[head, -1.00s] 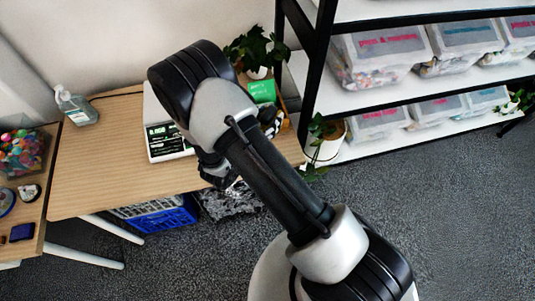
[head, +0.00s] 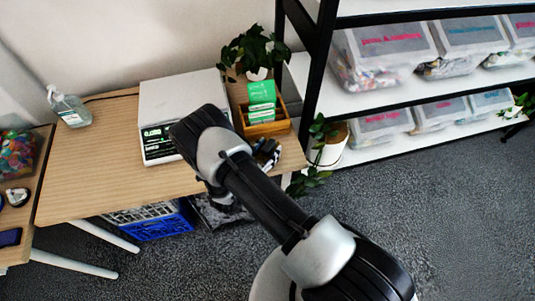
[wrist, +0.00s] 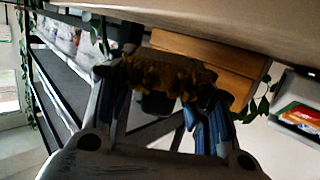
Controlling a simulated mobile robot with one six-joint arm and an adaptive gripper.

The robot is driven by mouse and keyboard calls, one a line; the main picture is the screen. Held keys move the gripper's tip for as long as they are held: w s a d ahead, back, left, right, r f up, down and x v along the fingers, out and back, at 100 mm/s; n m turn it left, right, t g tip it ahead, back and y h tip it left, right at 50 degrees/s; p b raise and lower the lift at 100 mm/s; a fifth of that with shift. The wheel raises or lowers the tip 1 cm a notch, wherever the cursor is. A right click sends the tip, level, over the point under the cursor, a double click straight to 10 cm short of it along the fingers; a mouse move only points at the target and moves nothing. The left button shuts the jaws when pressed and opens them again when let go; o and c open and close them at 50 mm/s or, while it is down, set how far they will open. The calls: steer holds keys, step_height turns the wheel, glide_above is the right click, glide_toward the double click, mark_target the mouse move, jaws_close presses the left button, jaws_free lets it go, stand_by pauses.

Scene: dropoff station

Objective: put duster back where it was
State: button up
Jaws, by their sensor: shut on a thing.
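In the wrist view my gripper (wrist: 165,98) is shut on the duster (wrist: 165,76), a dark yellow, fluffy thing between its two fingers. The duster's handle cannot be made out. In the head view my gripper (head: 266,153) is partly hidden behind my own arm, by the table's right front part, and the duster cannot be made out there. A wooden box (wrist: 205,50) shows just behind the duster in the wrist view. In the head view the wooden box (head: 268,129) stands on the table with green packs (head: 261,95) in it, just beyond my gripper.
A white scale (head: 180,100) with a dark display stands left of the box. A potted plant (head: 255,52) is behind it. A bottle (head: 68,108) stands at the table's left back. The table (head: 100,165) is bare at left. A shelf with clear bins (head: 385,55) is on the right.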

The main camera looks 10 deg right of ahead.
steer(key=shift+f, duration=0.95)
steer(key=shift+r, duration=0.1)
